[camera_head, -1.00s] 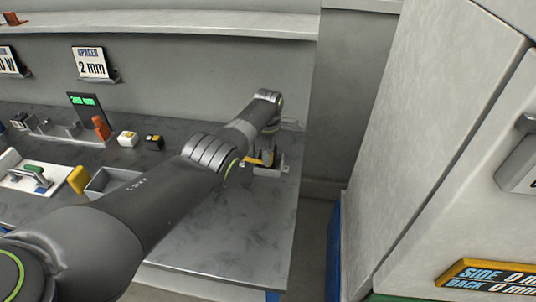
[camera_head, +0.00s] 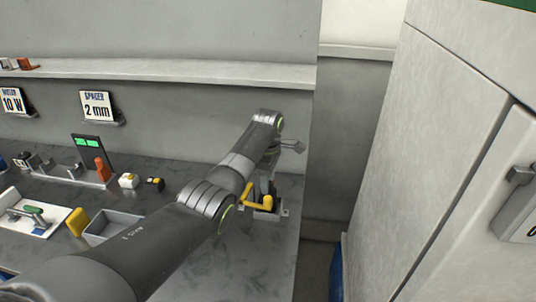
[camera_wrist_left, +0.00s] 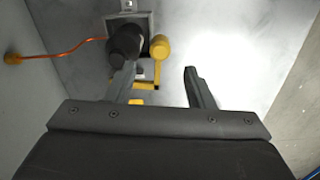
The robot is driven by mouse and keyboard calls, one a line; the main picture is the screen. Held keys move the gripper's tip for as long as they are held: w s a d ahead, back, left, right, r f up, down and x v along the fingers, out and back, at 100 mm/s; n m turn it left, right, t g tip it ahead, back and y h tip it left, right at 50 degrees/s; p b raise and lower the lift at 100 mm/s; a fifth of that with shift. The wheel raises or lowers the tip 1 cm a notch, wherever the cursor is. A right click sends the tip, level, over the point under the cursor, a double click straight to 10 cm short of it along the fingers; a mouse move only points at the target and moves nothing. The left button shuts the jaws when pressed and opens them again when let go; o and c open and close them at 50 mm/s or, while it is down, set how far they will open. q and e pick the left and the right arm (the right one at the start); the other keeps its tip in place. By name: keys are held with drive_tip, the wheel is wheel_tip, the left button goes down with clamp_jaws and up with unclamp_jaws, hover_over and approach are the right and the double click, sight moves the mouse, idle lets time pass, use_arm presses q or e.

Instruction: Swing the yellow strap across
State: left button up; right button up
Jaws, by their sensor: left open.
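The yellow strap (camera_head: 258,203) is a bent yellow bar with a round knob at one end. It sits on a small grey metal mount (camera_head: 277,212) at the right end of the workbench. In the left wrist view the strap's rounded yellow end (camera_wrist_left: 160,47) shows beside a dark round part (camera_wrist_left: 125,42). My left gripper (camera_wrist_left: 161,78) is open, with the strap's end ahead of its fingers and part of the yellow bar seen between them. I cannot tell whether a finger touches it. My arm partly hides the mount in the head view. My right gripper is not in view.
An orange cable (camera_wrist_left: 62,53) runs to the dark part from the left. A tall grey cabinet (camera_head: 445,150) stands right, past a gap.

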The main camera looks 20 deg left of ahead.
use_arm(q)
wheel_tip(320, 180, up, 9)
drive_tip(key=b, duration=0.1)
drive_tip(key=shift+r, duration=0.1)
